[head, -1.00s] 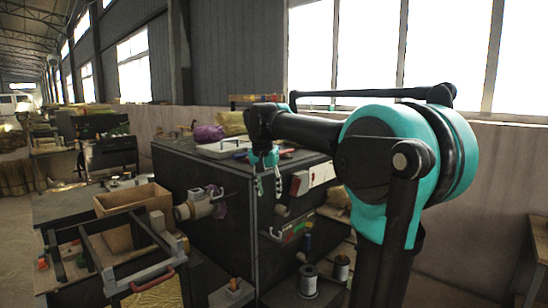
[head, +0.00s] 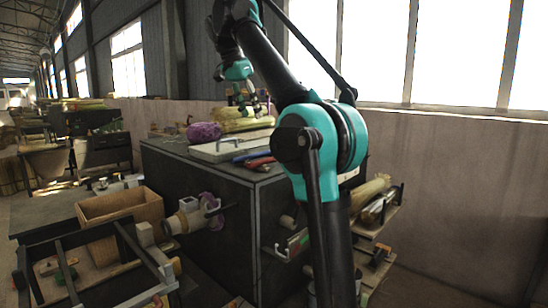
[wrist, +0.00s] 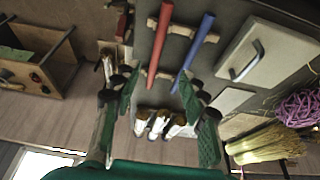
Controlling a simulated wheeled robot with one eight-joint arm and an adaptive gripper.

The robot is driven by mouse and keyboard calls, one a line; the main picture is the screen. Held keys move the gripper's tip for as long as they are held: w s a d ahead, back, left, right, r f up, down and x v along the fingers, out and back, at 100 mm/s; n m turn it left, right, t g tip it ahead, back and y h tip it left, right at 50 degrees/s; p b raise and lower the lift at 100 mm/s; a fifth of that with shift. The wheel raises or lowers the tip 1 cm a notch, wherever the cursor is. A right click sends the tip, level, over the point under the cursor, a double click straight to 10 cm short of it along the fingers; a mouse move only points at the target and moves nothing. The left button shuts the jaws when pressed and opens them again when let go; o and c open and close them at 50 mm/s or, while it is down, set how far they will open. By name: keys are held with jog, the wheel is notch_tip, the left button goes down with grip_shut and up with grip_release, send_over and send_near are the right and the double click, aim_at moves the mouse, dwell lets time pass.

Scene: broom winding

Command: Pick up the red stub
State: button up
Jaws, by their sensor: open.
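The red stub (wrist: 159,45) is a slim red rod lying on the dark bench top across a pale wooden rest. In the head view it shows as a small red piece (head: 262,162) near the bench's front edge. A similar blue rod (wrist: 194,52) lies beside it, apart from it. My gripper (head: 248,108) is raised above the back of the bench top, clear of the stub. In the wrist view its green-padded fingers (wrist: 160,90) are spread, with nothing held. The stub's lower end shows between the fingertips in that view, with a gap.
A pale board with a metal handle (wrist: 262,52) lies right of the rods. A purple coil (head: 203,132) and straw bundles (head: 246,121) lie at the back. A wooden box (head: 120,207) stands left of the bench, and a shelf with bundles (head: 372,198) right.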

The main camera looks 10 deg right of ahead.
jog(key=x, duration=1.1)
jog(key=shift+f, duration=0.3)
jog(key=shift+s+x, duration=0.1)
jog(key=shift+x, duration=1.35)
jog(key=shift+s+x, duration=0.15)
jog(key=shift+x, duration=1.25)
jog(key=shift+a+f, duration=0.1)
jog(key=shift+a, duration=0.05)
grip_shut()
